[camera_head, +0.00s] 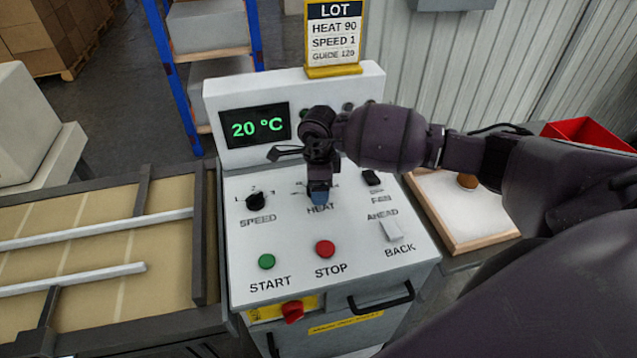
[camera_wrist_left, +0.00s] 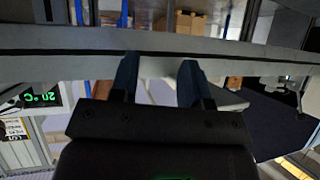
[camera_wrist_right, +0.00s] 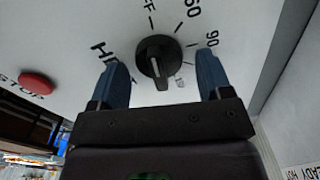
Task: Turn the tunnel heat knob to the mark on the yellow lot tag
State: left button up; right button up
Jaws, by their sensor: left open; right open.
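The yellow lot tag (camera_head: 334,38) on top of the console reads HEAT 90, SPEED 1, GUIDE 120. The black heat knob (camera_wrist_right: 158,60) shows in the right wrist view with OFF, 60 and 90 marks around it. A pale line runs along its grip bar toward the picture's bottom; I cannot tell its exact setting. My right gripper (camera_wrist_right: 160,85) is open, its blue fingers on either side of the knob, apart from it. In the head view the right gripper (camera_head: 319,193) hides the knob. My left gripper (camera_wrist_left: 158,80) is open and empty, away from the panel.
The display (camera_head: 256,128) reads 20 °C. The speed knob (camera_head: 256,201), green START button (camera_head: 266,261), red STOP button (camera_head: 325,249), black fan switch (camera_head: 372,177) and white BACK rocker (camera_head: 391,230) are close by. A conveyor (camera_head: 208,240) stands left, a wood-edged board (camera_head: 460,215) right.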

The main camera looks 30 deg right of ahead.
jog(key=c, duration=0.9)
jog(key=m, duration=0.3)
jog(key=shift+b, duration=0.4)
jog(key=m, duration=0.4)
jog(key=shift+s+a+m, duration=0.1)
jog(key=shift+a+m, duration=0.05)
jog(key=shift+m, duration=0.15)
jog(key=m, duration=0.6)
jog(key=shift+a, duration=0.15)
jog(key=shift+r+m, duration=0.1)
jog(key=shift+m, duration=0.9)
